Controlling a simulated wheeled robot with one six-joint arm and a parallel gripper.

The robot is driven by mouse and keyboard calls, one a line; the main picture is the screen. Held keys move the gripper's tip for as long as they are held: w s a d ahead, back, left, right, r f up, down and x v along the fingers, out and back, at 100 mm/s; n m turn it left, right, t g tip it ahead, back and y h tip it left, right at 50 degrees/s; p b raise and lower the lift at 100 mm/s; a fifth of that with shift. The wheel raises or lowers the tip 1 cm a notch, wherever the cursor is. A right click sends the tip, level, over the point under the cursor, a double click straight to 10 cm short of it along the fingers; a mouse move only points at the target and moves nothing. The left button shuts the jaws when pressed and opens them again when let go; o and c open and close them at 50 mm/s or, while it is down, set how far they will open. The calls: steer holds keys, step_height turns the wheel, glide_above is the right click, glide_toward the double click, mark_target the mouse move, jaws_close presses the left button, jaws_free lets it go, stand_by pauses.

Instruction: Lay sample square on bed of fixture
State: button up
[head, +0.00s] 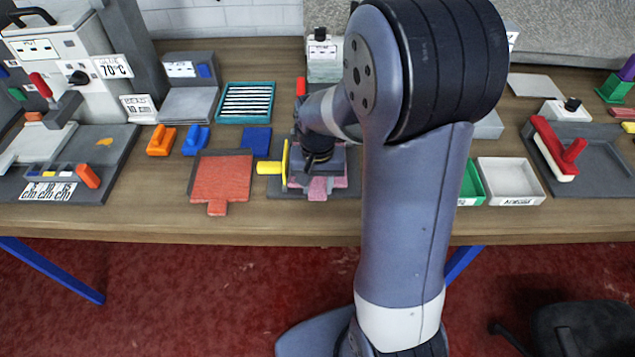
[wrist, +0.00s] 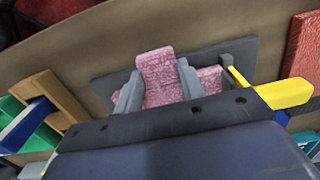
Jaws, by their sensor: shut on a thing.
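A pink sample square (head: 318,187) is between the fingers of my gripper (wrist: 160,85). In the wrist view the pink tab (wrist: 157,68) stands out between the two grey fingers, and more pink shows to the right of them. The dark grey fixture (wrist: 108,88) lies beneath, with a yellow handle (wrist: 285,93) on its side; the handle also shows in the head view (head: 272,168). My gripper is shut on the sample over the fixture. My gripper and arm hide much of the bed, and I cannot tell whether the sample touches it.
A red square with a tab (head: 222,180) lies left of the fixture. Orange (head: 161,140) and blue (head: 196,140) pieces and a teal slotted tray (head: 246,102) are behind it. A white bin (head: 508,182) stands to the right. The table's front edge is close.

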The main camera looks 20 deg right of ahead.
steer(key=shift+f, duration=0.3)
steer(key=o, duration=1.1)
